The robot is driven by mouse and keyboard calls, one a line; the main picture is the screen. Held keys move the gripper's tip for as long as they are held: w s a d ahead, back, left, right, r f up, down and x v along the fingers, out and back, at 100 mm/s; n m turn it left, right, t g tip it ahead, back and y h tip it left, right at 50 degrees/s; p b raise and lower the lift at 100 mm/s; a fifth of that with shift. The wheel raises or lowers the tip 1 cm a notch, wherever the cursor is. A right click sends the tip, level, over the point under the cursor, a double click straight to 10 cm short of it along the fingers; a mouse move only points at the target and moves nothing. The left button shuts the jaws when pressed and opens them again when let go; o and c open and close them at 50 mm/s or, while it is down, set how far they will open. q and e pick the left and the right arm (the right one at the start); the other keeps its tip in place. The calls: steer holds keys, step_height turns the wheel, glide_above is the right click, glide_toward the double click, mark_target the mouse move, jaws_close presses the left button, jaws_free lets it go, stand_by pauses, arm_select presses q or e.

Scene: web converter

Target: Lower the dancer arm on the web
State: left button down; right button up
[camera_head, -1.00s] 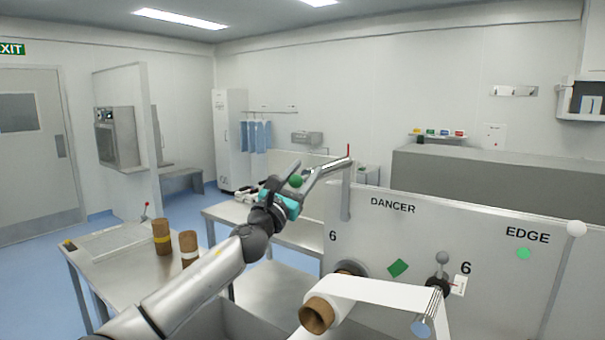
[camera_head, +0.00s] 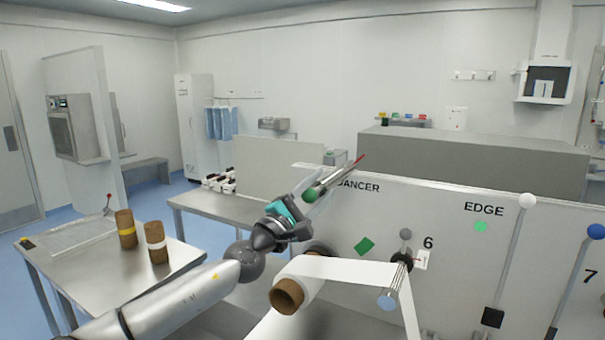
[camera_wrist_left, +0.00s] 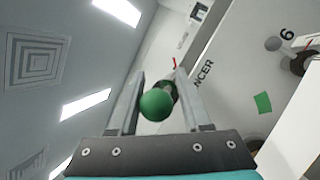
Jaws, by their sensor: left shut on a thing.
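My left gripper (camera_head: 312,192) is shut on the green knob (camera_head: 310,194) of the dancer arm, at the upper left of the machine panel (camera_head: 450,230). In the left wrist view the green knob (camera_wrist_left: 157,104) sits between the two fingers. The dancer arm slants up to the right from the knob, partly hidden by the fingers, and a red pointer (camera_head: 360,158) shows at its upper end. The gripper covers part of the DANCER label (camera_head: 362,187). The white web (camera_head: 345,270) runs from a roll with a brown core (camera_head: 287,295) to a roller at the right. My right gripper is out of view.
A white-knobbed lever (camera_head: 527,200) and a blue-knobbed lever (camera_head: 596,231) stand at the panel's right. A steel table (camera_head: 185,255) with two brown cores is at the left. A grey block (camera_head: 480,160) stands behind the panel.

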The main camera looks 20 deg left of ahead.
arm_select(q)
steer(key=d+f+m+g+h+b, duration=0.1)
steer(key=d+f+m+g+h, duration=0.1)
steer(key=d+f+m, duration=0.2)
steer(key=shift+s+d+f+m+g+b, duration=0.15)
steer(key=shift+f+m+g+b, duration=0.15)
steer(key=shift+f+m, duration=1.45)
steer(key=shift+f, duration=0.1)
steer(key=c, duration=0.5)
jaws_free()
steer(key=shift+s+f, duration=0.1)
